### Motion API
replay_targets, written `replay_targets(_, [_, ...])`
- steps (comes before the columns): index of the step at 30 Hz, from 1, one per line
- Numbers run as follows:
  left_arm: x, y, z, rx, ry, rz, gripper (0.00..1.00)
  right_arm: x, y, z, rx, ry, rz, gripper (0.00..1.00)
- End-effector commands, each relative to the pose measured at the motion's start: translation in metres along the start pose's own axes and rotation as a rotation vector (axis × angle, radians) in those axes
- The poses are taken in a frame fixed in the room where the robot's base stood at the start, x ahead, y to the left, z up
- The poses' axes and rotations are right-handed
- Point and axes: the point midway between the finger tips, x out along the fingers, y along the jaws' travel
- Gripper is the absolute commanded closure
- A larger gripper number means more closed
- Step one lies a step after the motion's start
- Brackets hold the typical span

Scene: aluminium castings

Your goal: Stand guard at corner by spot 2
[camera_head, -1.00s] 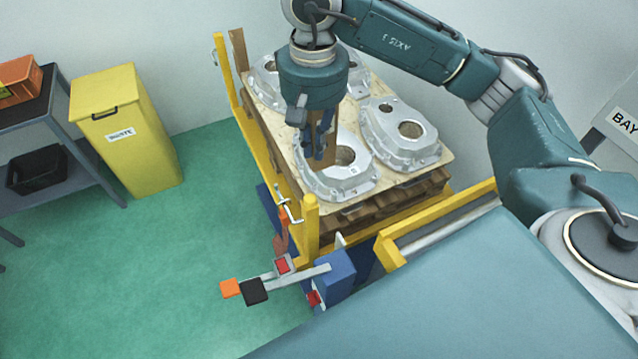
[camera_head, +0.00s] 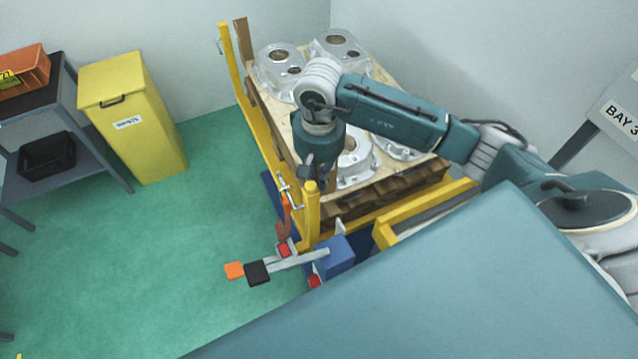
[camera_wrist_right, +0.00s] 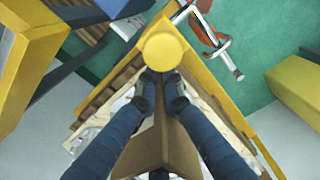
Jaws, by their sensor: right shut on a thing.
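My right gripper (camera_head: 318,172) hangs over the near-left corner of the pallet, close behind a yellow post (camera_head: 312,215). In the right wrist view my gripper (camera_wrist_right: 161,92) is shut on a brown angled corner guard (camera_wrist_right: 172,140). The guard is upright, just beside the round yellow post top (camera_wrist_right: 167,52); whether it touches the pallet corner cannot be told. Another brown guard (camera_head: 241,45) stands at the pallet's far-left corner. I see no spot number. My left gripper is not in view.
Silvery castings (camera_head: 352,180) lie on the board over the wooden pallet (camera_head: 375,200), inside a yellow frame. A clamp handle (camera_head: 287,192) and a blue block (camera_head: 337,258) with a lever are near the post. A yellow bin (camera_head: 140,135) and shelf (camera_head: 95,160) stand left; green floor between is clear.

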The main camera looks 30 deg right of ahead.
Motion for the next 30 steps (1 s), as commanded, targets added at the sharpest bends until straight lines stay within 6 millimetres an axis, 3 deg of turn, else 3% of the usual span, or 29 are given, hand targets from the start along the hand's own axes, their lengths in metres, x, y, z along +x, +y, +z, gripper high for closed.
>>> replay_targets(9, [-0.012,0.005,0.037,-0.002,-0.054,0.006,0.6,0.036,0.0,0.001,0.0,-0.003,0.001,1.0])
replay_targets(20, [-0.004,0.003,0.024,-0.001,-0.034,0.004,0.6,0.041,0.0,0.0,-0.001,0.0,0.001,1.0])
replay_targets(24, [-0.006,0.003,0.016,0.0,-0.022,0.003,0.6,0.04,0.0,0.001,-0.001,-0.001,0.001,0.74])
replay_targets(30, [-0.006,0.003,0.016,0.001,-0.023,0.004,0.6,0.04,0.0,0.001,0.0,-0.001,0.001,0.74])
